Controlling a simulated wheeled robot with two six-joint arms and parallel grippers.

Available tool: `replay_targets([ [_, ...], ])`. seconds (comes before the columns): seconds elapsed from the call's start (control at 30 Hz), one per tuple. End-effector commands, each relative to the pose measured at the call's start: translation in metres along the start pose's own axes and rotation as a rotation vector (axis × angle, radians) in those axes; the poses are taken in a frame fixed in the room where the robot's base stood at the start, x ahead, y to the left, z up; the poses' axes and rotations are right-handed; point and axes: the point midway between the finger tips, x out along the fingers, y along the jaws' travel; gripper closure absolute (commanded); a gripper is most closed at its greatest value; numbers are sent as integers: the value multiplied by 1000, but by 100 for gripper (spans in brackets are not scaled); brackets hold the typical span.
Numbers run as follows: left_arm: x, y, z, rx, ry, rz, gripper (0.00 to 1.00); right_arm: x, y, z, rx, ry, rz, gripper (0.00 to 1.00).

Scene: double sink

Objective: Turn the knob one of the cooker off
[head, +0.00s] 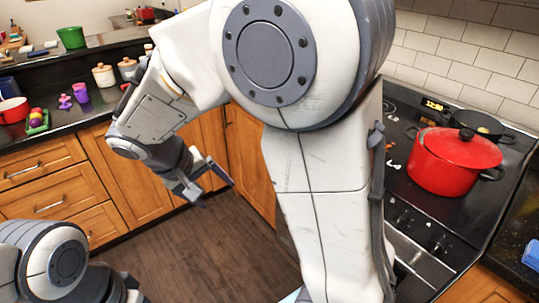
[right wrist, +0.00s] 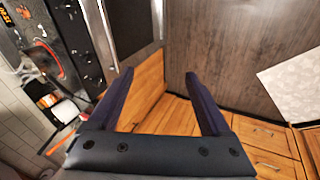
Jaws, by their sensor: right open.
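The black cooker (head: 400,182) stands at the right in the head view, partly hidden behind my right arm. Several dark knobs (head: 404,219) line its front edge; I cannot tell which is knob one or how it is turned. Knobs (right wrist: 84,56) also show at the upper left in the right wrist view. My right gripper (head: 209,186) is open and empty above the floor, in front of the wooden cabinets and well left of the cooker. Its two fingers are apart in the right wrist view (right wrist: 160,76). My left gripper is not visible; only part of the left arm shows at lower left.
A red lidded pot (head: 455,162) and a dark pan (head: 484,124) stand on the cooker. Wooden drawers (head: 40,180) line the left side. Cups, jars and a red pot (head: 13,111) stand on the dark counter. The wooden floor (head: 215,255) is clear.

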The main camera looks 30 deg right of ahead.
Motion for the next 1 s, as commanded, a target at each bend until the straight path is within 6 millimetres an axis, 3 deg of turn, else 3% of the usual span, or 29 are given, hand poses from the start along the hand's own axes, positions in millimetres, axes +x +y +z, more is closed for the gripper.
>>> replay_targets([
  [0.03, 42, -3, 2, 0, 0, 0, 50, 48, -1, -21, 98, 14, 82, 18],
  [0.3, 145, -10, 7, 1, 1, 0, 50, 186, 65, -131, 624, 259, 490, 18],
  [0.5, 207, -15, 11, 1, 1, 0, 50, 268, 115, -182, 936, 549, 705, 18],
  [0.7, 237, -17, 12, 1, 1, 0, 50, 307, 144, -204, 1097, 771, 796, 18],
  [1.0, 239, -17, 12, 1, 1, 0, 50, 320, 173, -212, 1137, 839, 813, 18],
])
